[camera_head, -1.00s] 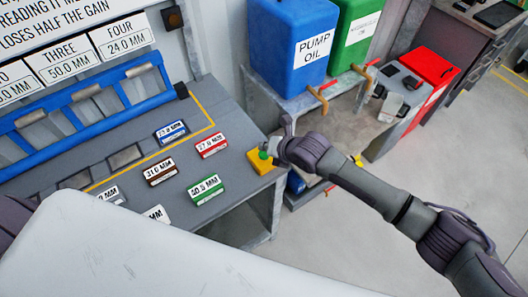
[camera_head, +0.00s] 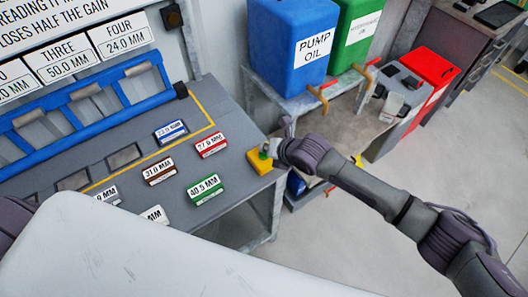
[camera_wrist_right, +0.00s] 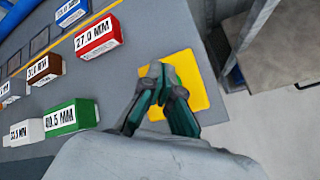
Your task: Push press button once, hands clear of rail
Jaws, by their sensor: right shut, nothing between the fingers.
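The press button's yellow box (camera_head: 262,165) sits at the right end of the grey bench, near its edge. In the right wrist view the yellow box (camera_wrist_right: 205,84) lies beneath my fingertips, which hide its middle. My right gripper (camera_head: 266,153) is shut and empty, its tips over the box. A small green patch shows there; I cannot tell whether it is button or fingertip. In the wrist view the shut fingers (camera_wrist_right: 160,80) point at the box; contact is unclear. The blue rail (camera_head: 90,118) runs along the left back of the bench, apart from the right gripper. My left gripper is not in view.
Several labelled blocks lie on the bench, including a red one (camera_head: 211,145) and a green one (camera_head: 205,190) left of the box. A blue pump oil container (camera_head: 290,45) and a green container (camera_head: 358,28) stand on a shelf behind.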

